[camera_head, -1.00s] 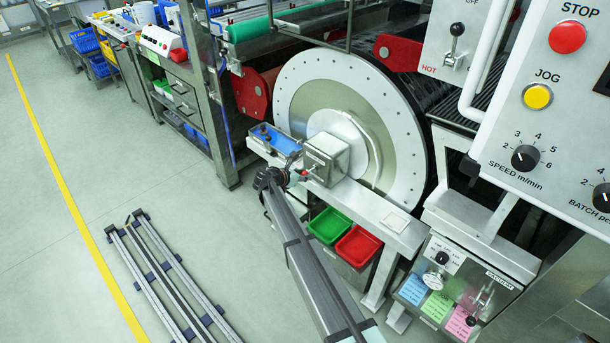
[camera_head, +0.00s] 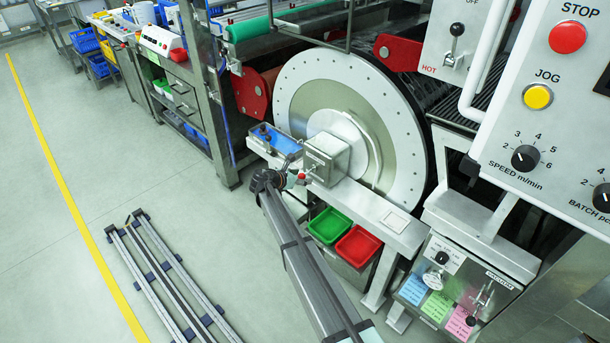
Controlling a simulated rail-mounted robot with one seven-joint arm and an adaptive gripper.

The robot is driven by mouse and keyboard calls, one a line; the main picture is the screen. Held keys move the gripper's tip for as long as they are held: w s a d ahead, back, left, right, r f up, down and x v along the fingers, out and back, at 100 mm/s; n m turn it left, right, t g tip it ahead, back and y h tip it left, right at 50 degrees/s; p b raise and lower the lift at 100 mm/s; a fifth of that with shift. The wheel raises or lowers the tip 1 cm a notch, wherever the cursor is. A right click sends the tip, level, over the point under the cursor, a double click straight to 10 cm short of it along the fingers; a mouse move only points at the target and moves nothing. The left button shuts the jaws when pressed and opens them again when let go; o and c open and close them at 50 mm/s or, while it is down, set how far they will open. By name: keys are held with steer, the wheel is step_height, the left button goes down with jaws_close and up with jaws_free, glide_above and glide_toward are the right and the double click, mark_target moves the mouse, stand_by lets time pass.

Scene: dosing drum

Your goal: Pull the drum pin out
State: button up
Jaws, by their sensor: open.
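The large pale dosing drum (camera_head: 308,89) stands upright in the machine, with a ring of small holes near its rim. A grey metal housing (camera_head: 327,158) sits in front of its hub. My gripper (camera_head: 285,178) is just left of this knob at the end of my arm. The fingers are small and dark here; they look open, and I see nothing held. I cannot tell whether a finger touches the knob. The pin's shaft is hidden.
A blue tray (camera_head: 274,140) sits on the ledge just above my gripper. Green (camera_head: 329,225) and red (camera_head: 358,245) bins hang below the ledge (camera_head: 399,221). A control panel (camera_head: 553,130) fills the right. The floor at left is open apart from a rail frame (camera_head: 165,275).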

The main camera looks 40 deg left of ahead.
mark_target(299, 177)
steer(key=shift+s, duration=0.15)
steer(key=shift+p+v, duration=0.7)
steer(key=shift+v, duration=2.55)
steer(key=s+d+f+m+g+h, duration=0.1)
steer(key=s+d+f+m+g, duration=0.25)
steer(key=d+f+m, duration=0.8)
steer(key=s+d+f+m+g+h, duration=0.1)
steer(key=s+d+f+m+g, duration=0.2)
steer(key=d, duration=1.5)
steer(key=s+d+f+m+g+h, duration=0.1)
steer(key=s+d+f+m+g, duration=0.55)
steer(key=d, duration=0.75)
steer(key=s+d+f+m+g+y, duration=0.2)
steer(key=s+d+m, duration=0.5)
steer(key=s+d, duration=0.6)
steer(key=s+d+f+m+g+y+b, duration=0.1)
steer(key=s+d+f+m+g, duration=0.3)
steer(key=s+d, duration=1)
steer(key=d+m+y, duration=0.1)
steer(key=d+m, duration=0.1)
steer(key=d, duration=0.5)
steer(key=shift+m, duration=0.4)
